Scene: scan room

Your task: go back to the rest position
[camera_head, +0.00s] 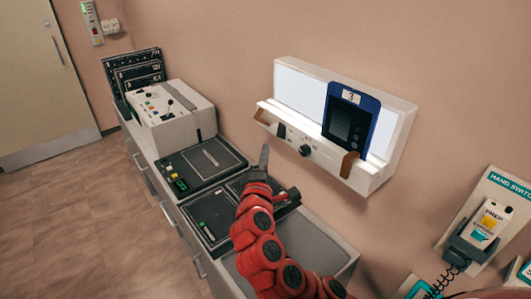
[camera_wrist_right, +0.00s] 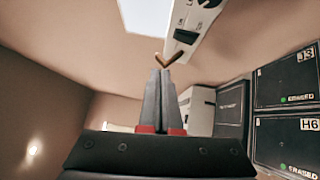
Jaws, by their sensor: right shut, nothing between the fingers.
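My right arm is red and reaches up from the bottom of the head view. Its gripper (camera_head: 264,158) is shut and empty, in front of the wall below the light box. In the right wrist view the two grey fingers (camera_wrist_right: 160,80) lie together with nothing between them. A brown clip (camera_wrist_right: 182,50) of the light box shows just beyond the fingertips there; I cannot tell the exact gap. My left gripper is not in view.
A lit light box (camera_head: 390,165) on the wall holds a blue-framed plate (camera_head: 350,118). Below are a counter with black cassettes (camera_head: 205,160), a white console (camera_head: 170,115) and a grey tray (camera_head: 315,250). A hand-switch holder (camera_head: 470,240) is at right. Floor at left is clear.

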